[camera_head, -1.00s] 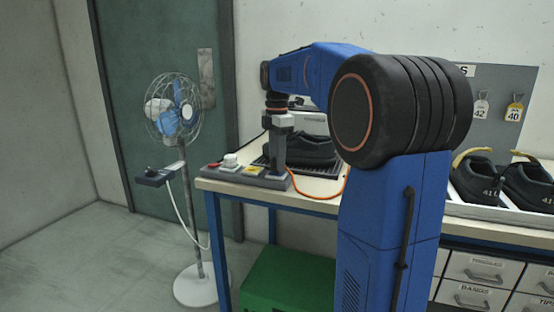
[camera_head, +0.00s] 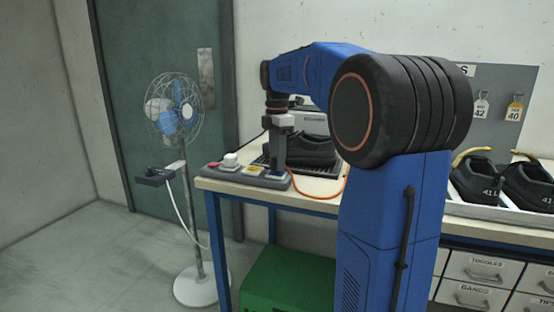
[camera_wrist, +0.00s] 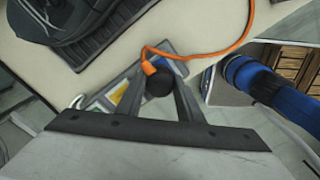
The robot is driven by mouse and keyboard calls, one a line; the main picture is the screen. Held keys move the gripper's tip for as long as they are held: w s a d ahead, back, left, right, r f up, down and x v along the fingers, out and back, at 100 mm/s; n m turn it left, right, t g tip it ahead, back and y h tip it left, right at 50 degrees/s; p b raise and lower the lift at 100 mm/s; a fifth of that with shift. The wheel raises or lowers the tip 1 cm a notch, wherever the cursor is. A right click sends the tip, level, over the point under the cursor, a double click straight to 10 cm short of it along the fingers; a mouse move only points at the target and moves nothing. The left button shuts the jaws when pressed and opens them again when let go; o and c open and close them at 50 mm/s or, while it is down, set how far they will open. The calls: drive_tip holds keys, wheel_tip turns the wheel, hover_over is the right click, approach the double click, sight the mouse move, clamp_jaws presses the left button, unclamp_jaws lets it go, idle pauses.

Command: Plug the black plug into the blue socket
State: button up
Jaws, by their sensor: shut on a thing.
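My gripper (camera_wrist: 160,98) is shut on the black plug (camera_wrist: 159,86), which sits between its two fingers in the wrist view. An orange cable (camera_wrist: 222,50) runs from the plug's side. In the head view my gripper (camera_head: 277,161) points down over the right end of the grey power strip (camera_head: 222,174). The blue socket (camera_head: 277,175) shows at that end, close below the fingertips.
The strip also carries a yellow socket (camera_head: 253,170), a white plug (camera_head: 230,160) and a red switch. A black shoe (camera_head: 310,149) on a dark mat stands just behind my gripper. A fan (camera_head: 178,110) stands left of the bench (camera_head: 318,190). More shoes lie at the right.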

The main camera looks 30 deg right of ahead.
drive_tip(key=shift+f, duration=0.7)
idle(0.7)
drive_tip(key=o, duration=1.1)
drive_tip(key=shift+o, duration=0.2)
wheel_tip(320, 180, up, 17)
drive_tip(key=shift+r, duration=0.2)
drive_tip(key=s+a+f+m+t, duration=0.1)
drive_tip(key=s+a+f+m, duration=0.4)
drive_tip(key=s+f, duration=0.5)
drive_tip(key=s+a+f+m+t, duration=0.2)
drive_tip(key=s+a+f+m, duration=0.3)
drive_tip(key=s+f, duration=0.5)
drive_tip(key=s+a+f+m+t, duration=0.1)
drive_tip(key=s+a+f+m, duration=0.4)
drive_tip(key=s+f, duration=0.5)
wheel_tip(320, 180, down, 3)
drive_tip(key=shift+a+f+m+t, duration=0.1)
drive_tip(key=shift+a+m+t, duration=0.3)
drive_tip(key=shift+m, duration=0.4)
